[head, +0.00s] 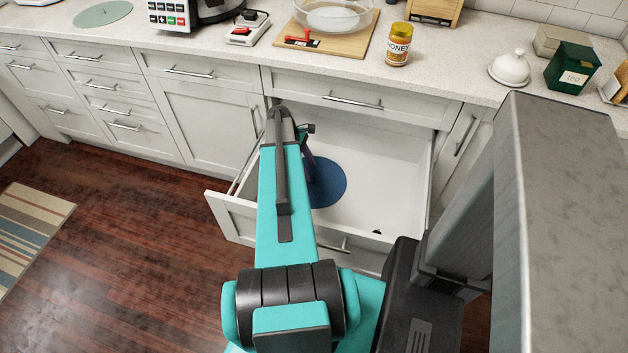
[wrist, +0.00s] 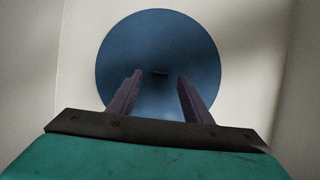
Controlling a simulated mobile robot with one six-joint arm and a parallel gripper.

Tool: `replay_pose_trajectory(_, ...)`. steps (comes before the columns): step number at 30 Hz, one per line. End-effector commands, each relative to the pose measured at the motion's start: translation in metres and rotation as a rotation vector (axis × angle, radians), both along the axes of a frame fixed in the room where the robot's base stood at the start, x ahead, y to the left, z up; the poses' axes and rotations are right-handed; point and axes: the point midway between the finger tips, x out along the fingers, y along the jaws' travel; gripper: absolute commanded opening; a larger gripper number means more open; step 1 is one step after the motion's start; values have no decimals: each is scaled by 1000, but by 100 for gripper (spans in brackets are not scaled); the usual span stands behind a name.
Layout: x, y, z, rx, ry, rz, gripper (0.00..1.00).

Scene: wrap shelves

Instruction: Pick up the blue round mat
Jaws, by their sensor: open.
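The blue round mat (head: 329,184) lies flat on the bottom of an open white drawer, towards its left side. My arm covers part of it in the head view. In the wrist view the mat (wrist: 158,45) fills the upper middle, with a small dark mark near its centre. My gripper (wrist: 158,80) is open and empty, with its two dark fingers pointing at the mat and one finger on each side of that mark. I cannot tell how far the fingertips are from the mat.
The drawer (head: 395,168) has walls around my gripper, and its right part is mostly bare. The counter above holds a honey jar (head: 398,45), a wooden board (head: 357,40), a white covered dish (head: 509,68) and a green box (head: 572,67). A grey-green round mat (head: 103,14) lies far left.

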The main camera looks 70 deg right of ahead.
Motion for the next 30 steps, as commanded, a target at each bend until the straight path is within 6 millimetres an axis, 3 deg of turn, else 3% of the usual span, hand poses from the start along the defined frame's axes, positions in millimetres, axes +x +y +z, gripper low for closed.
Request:
replay_pose_trajectory(10,-14,0,-29,-1,0,1,45)
replay_pose_trajectory(28,-14,0,-31,0,0,2,45)
replay_pose_trajectory(30,-14,0,-31,0,0,2,35)
